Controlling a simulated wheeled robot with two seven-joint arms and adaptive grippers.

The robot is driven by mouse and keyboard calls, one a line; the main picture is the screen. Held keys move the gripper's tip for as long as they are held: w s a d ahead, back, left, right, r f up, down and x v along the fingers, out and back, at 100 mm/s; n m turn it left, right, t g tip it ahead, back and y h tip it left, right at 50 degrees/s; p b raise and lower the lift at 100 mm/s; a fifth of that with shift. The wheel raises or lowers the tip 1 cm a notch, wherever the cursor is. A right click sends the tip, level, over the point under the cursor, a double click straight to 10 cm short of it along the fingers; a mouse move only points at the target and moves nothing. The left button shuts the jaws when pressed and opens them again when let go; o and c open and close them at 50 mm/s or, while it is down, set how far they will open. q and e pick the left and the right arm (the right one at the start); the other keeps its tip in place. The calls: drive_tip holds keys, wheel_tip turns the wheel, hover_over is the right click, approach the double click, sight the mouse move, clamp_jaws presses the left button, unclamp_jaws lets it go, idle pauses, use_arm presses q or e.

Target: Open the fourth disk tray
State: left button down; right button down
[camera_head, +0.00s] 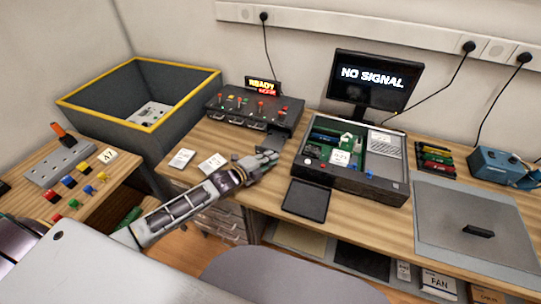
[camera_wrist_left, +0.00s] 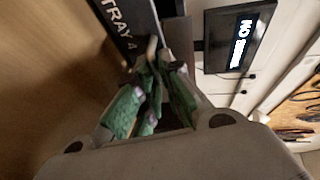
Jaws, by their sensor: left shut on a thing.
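A black disk unit (camera_head: 245,110) with several small switches on top stands at the back of the bench. Other trays with pale handles line its front. At its right end a dark tray (camera_head: 270,141) sticks out toward my left gripper (camera_head: 264,160). In the left wrist view, a dark front panel (camera_wrist_left: 118,27) reads "TRAY 4". My left gripper, with green finger pads (camera_wrist_left: 152,95), is shut on a small pale handle (camera_wrist_left: 152,47) at this panel. The fingers partly hide the handle. My right gripper is not in view.
A lit sign (camera_head: 263,86) reads "READY" behind the unit. An open computer case (camera_head: 350,185) and a monitor (camera_head: 370,80) are to the right. A black pad (camera_head: 306,200) lies near the front edge. Paper cards (camera_head: 182,158) lie left of the gripper.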

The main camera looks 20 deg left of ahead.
use_arm(q)
drive_tip(key=shift+s+f, duration=0.1)
drive_tip(key=shift+f, duration=0.25)
drive_tip(key=c, duration=1.7)
unclamp_jaws()
drive_tip(key=shift+o, duration=0.4)
drive_tip(key=shift+r, duration=0.1)
drive_tip(key=shift+r, duration=0.15)
drive_tip(key=shift+s+a, duration=0.1)
drive_tip(key=shift+v, duration=5.7)
